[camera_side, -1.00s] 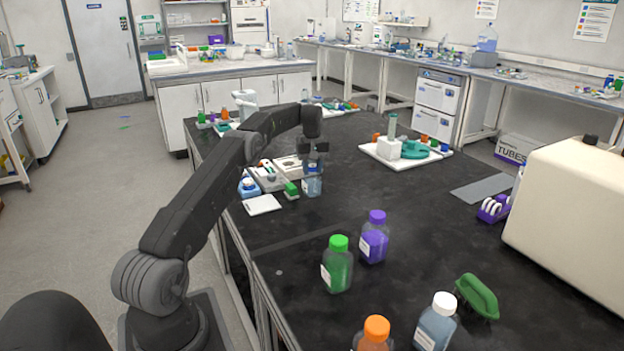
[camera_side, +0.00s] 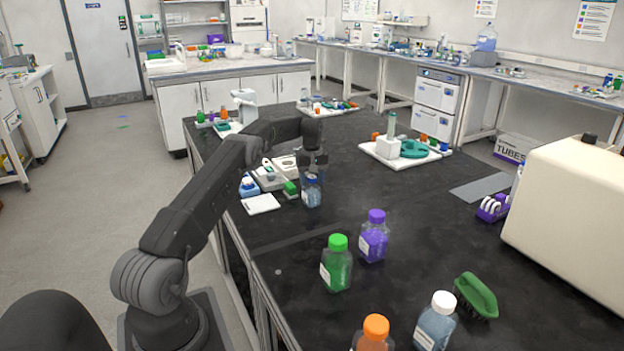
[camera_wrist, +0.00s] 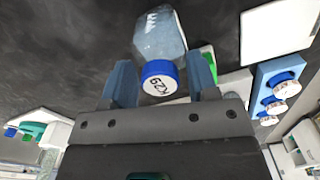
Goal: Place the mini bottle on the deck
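The mini bottle is small and clear with a blue cap. In the side view the mini bottle (camera_side: 312,194) appears upright on the black bench top, the deck (camera_side: 390,190), just below my gripper (camera_side: 313,166). In the wrist view the mini bottle (camera_wrist: 160,36) has its marked blue cap facing me, between the two fingers of my gripper (camera_wrist: 160,75). The fingers stand apart with a narrow gap beside the cap, so my gripper looks open around it. The bottle's base contact is too small to tell for sure.
A green-topped block (camera_side: 290,189), a white pad (camera_side: 261,204) and a blue rack (camera_side: 248,186) lie close left of the bottle. Green (camera_side: 337,265) and purple (camera_side: 374,237) bottles stand nearer the camera. The bench right of the bottle is clear.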

